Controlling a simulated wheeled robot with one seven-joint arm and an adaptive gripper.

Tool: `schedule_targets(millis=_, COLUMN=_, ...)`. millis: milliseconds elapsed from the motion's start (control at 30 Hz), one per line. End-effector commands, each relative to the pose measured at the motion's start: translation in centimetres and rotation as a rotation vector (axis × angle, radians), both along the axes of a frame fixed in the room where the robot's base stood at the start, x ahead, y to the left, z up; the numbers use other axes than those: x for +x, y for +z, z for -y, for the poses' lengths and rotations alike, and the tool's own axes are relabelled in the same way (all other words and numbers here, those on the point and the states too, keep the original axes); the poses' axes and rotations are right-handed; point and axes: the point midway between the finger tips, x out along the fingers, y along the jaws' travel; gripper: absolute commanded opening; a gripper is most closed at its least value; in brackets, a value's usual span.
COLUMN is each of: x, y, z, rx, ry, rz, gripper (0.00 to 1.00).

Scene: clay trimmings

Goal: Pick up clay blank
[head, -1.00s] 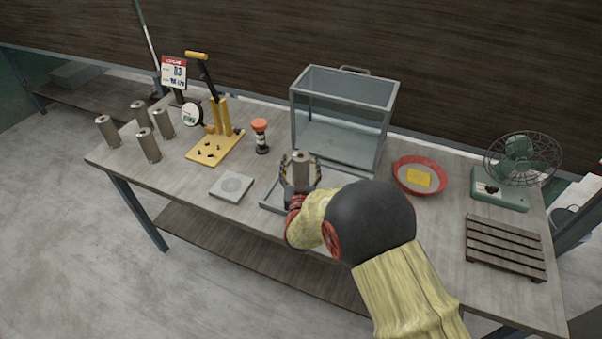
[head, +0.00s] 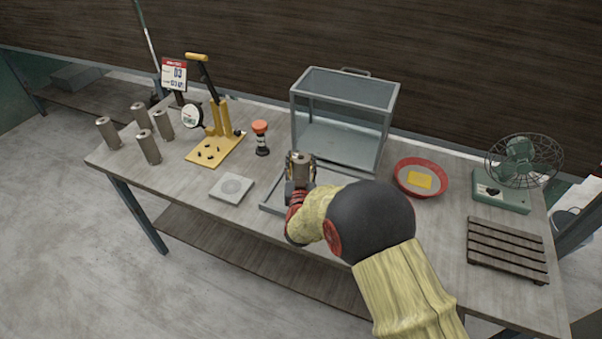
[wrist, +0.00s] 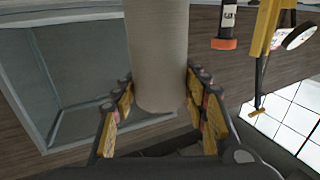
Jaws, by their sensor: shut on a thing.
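A grey-brown clay blank (head: 302,172) stands in my gripper (head: 300,170), in front of the glass case. In the wrist view the same clay blank (wrist: 158,55) is a pale cylinder between the two yellow-padded fingers of my gripper (wrist: 160,100). The fingers are shut on its sides. In the head view my arm covers part of the space below the blank, so I cannot tell whether its base touches anything. Several similar cylinders (head: 149,147) stand at the left end of the table.
The glass case (head: 345,110) stands just behind my gripper. A yellow lever press (head: 215,140), an orange-topped bottle (head: 261,138) and a grey square plate (head: 231,188) lie to the left. A red dish (head: 401,188), a slatted rack (head: 505,250) and a green fan (head: 500,190) are to the right.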

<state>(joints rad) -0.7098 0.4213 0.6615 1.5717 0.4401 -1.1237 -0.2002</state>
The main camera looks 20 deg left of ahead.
Motion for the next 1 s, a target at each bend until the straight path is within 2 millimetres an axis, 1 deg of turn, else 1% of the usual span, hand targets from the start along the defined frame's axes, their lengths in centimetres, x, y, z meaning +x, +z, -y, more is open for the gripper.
schedule_targets(millis=67, x=-0.01, y=-0.01, z=-0.01, rx=0.0, ry=0.0, rz=0.0, gripper=0.28)
schedule_targets(millis=533, x=-0.01, y=-0.02, z=-0.01, rx=0.0, ry=0.0, rz=0.0, gripper=0.01)
schedule_targets(millis=1000, x=0.04, y=0.21, z=-0.04, rx=0.002, ry=0.0, rz=0.003, gripper=0.0)
